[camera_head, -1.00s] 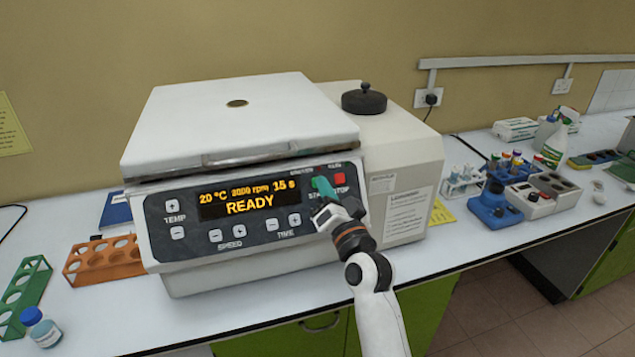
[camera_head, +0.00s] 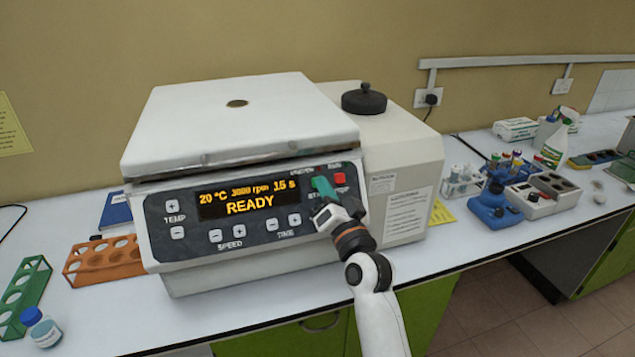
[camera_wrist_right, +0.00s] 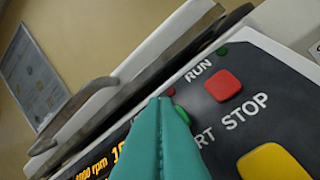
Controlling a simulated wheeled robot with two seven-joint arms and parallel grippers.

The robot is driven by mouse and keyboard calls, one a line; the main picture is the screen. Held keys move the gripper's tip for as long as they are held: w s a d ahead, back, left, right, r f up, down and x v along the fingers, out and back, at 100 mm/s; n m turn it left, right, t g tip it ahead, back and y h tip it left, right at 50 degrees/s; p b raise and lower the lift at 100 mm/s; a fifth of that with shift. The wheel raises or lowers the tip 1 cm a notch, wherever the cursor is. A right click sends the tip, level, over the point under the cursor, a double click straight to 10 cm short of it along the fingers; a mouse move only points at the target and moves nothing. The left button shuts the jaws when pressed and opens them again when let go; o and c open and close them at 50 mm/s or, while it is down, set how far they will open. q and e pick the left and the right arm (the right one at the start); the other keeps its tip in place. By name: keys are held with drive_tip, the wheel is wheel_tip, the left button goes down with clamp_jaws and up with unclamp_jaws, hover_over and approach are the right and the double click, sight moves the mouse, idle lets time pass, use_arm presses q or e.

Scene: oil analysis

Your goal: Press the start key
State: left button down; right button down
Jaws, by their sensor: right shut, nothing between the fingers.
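The centrifuge's control panel (camera_head: 180,243) faces me, and its display (camera_head: 248,202) reads READY. The start key is mostly hidden behind my right gripper (camera_head: 321,184). A green sliver of the start key (camera_wrist_right: 182,114) shows beside the teal fingertips (camera_wrist_right: 164,108) in the right wrist view. The fingers are shut and empty, with their tips at the key. I cannot tell whether they touch it or how far it is pressed. The red stop key (camera_head: 340,178) is just to the right, and it also shows in the right wrist view (camera_wrist_right: 223,85). My left gripper is out of view.
A yellow key (camera_wrist_right: 272,163) lies near the fingers in the right wrist view. The centrifuge lid (camera_head: 225,120) is down. An orange rack (camera_head: 104,260) and a green rack (camera_head: 22,295) stand left. A blue device (camera_head: 492,208) stands right on the bench.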

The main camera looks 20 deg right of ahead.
drive_tip(key=shift+w+f, duration=0.1)
drive_tip(key=shift+w, duration=0.05)
drive_tip(key=shift+w+f, duration=0.1)
drive_tip(key=shift+w, duration=0.15)
drive_tip(key=shift+w+f, duration=0.2)
drive_tip(key=shift+w, duration=0.1)
idle(0.7)
drive_tip(key=shift+s, duration=0.1)
drive_tip(key=shift+s+r+p, duration=0.4)
drive_tip(key=shift+s+p, duration=0.05)
drive_tip(key=shift+p, duration=0.1)
drive_tip(key=shift+s, duration=0.15)
